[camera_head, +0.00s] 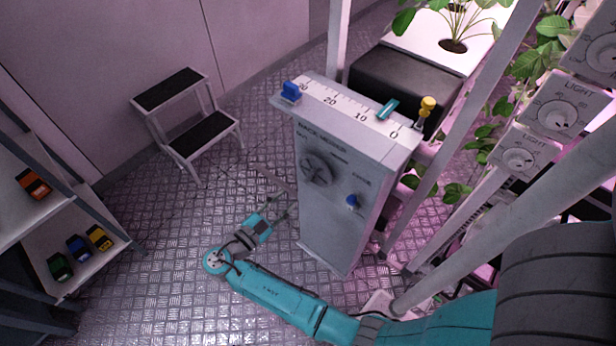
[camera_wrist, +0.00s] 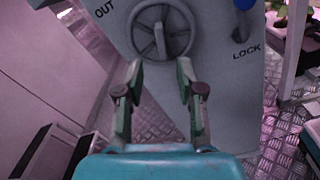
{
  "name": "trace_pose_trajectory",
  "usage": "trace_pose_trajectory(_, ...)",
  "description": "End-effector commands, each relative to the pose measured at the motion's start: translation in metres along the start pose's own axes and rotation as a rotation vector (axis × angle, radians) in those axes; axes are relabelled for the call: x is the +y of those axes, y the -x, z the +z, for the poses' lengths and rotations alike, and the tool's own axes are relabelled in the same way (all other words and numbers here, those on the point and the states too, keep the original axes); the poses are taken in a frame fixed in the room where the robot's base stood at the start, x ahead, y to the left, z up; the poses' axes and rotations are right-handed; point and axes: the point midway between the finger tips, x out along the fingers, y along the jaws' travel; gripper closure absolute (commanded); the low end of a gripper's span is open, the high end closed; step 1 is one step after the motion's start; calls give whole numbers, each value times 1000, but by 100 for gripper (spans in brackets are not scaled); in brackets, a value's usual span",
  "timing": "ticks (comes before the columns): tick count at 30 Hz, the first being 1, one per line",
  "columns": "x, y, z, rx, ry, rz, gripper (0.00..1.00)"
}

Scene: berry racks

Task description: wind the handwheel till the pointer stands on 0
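The grey handwheel (camera_head: 316,168) is on the front of a grey cabinet (camera_head: 335,225). It also shows close ahead in the wrist view (camera_wrist: 163,29), beside the word OUT. A teal pointer (camera_head: 387,109) stands between 10 and 0 on the white scale (camera_head: 345,104) on top of the cabinet. My gripper (camera_wrist: 160,70) is open and empty, its two fingers apart and aimed at the lower part of the wheel. In the head view my gripper (camera_head: 275,205) is low in front of the cabinet, apart from the wheel as far as I can tell.
A blue knob (camera_head: 352,201) with a LOCK label sits right of the wheel. A blue block (camera_head: 291,92) and a yellow piece (camera_head: 427,107) flank the scale. A step stool (camera_head: 188,110) and a shelf (camera_head: 95,255) stand left. Posts and plant racks crowd the right. Open floor lies left of the cabinet.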

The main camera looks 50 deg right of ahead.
Motion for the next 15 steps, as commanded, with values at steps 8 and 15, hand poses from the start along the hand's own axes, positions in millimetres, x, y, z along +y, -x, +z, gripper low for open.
trace_pose_trajectory(8,0,-6,0,-1,120,-1,62)
trace_pose_trajectory(15,-1,-41,1,-2,118,-4,62)
